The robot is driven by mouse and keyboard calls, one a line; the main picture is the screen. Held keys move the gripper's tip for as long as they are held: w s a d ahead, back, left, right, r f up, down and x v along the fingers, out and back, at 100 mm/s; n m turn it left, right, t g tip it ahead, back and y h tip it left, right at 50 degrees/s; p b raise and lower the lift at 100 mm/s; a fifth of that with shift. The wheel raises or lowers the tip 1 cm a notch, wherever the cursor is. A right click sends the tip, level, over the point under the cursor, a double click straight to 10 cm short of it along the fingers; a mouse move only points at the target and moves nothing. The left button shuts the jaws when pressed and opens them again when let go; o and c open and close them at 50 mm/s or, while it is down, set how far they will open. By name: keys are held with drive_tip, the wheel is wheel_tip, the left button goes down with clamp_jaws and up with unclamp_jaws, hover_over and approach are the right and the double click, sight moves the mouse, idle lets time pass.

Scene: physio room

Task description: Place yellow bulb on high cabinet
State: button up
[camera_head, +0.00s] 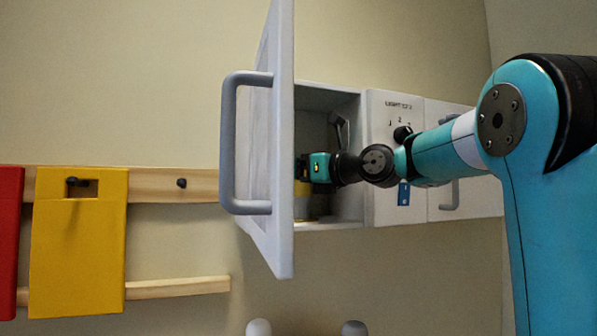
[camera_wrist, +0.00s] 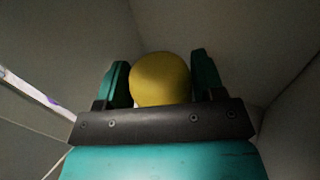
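The high cabinet (camera_head: 330,96) is a pale grey wall unit, and its left compartment is open. My gripper (camera_head: 308,170) is inside that compartment. In the wrist view, the rounded yellow bulb (camera_wrist: 161,78) sits between the two teal fingers of my gripper (camera_wrist: 161,80), which appear to touch it on both sides. In the head view, a small patch of the yellow bulb (camera_head: 303,190) shows at my gripper, partly hidden by the open door. Whether the bulb touches the compartment floor cannot be told.
The open cabinet door (camera_head: 270,130) with a grey handle (camera_head: 228,150) stands out left of the compartment. A control panel with a knob (camera_head: 402,134) is to the right. A yellow board (camera_head: 80,250) and a red board (camera_head: 8,240) hang on a wooden rack (camera_head: 175,288).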

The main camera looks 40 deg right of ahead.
drive_tip(key=shift+d+r, duration=0.1)
drive_tip(key=shift+r, duration=0.1)
drive_tip(key=shift+s+d+f, duration=0.1)
drive_tip(key=shift+s+d, duration=0.05)
drive_tip(key=shift+s, duration=0.2)
drive_tip(key=b+v, duration=0.1)
drive_tip(key=v, duration=1)
drive_tip(key=shift+s, duration=0.2)
idle(0.7)
